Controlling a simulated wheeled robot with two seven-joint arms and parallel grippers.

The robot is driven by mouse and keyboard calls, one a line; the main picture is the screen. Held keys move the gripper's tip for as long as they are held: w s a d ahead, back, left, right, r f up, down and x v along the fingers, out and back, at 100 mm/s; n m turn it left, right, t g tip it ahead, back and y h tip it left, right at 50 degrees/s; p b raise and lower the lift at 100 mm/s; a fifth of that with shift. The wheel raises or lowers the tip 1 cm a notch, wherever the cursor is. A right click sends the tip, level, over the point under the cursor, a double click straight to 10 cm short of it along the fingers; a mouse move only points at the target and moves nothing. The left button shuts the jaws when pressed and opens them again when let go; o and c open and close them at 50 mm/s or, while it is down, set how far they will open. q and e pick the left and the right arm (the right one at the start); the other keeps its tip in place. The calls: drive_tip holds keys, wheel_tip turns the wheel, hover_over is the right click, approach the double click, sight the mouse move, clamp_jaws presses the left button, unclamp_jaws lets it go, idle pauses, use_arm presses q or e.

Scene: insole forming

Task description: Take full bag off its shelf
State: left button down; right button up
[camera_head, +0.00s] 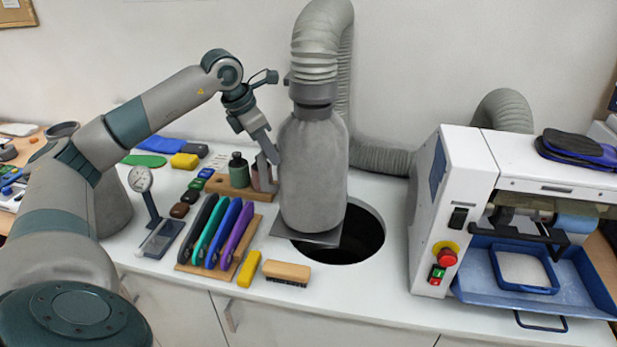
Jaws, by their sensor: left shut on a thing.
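The full bag (313,175) is a grey, bulging dust bag hanging upright under a grey corrugated hose, its neck at a dark collar (313,92). Its base rests on a thin grey shelf plate (322,240) over a round dark hole in the white table. My left gripper (272,154) comes in from the upper left. Its fingertips are at the bag's left side, about mid-height, and it is shut on the bag's edge; the exact grip is partly hidden. My right gripper is not in view.
The round hole (362,236) opens beside the shelf. A grinding machine (455,190) stands at right.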

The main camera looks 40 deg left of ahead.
use_arm(q)
drive_tip(key=shift+r, duration=0.25)
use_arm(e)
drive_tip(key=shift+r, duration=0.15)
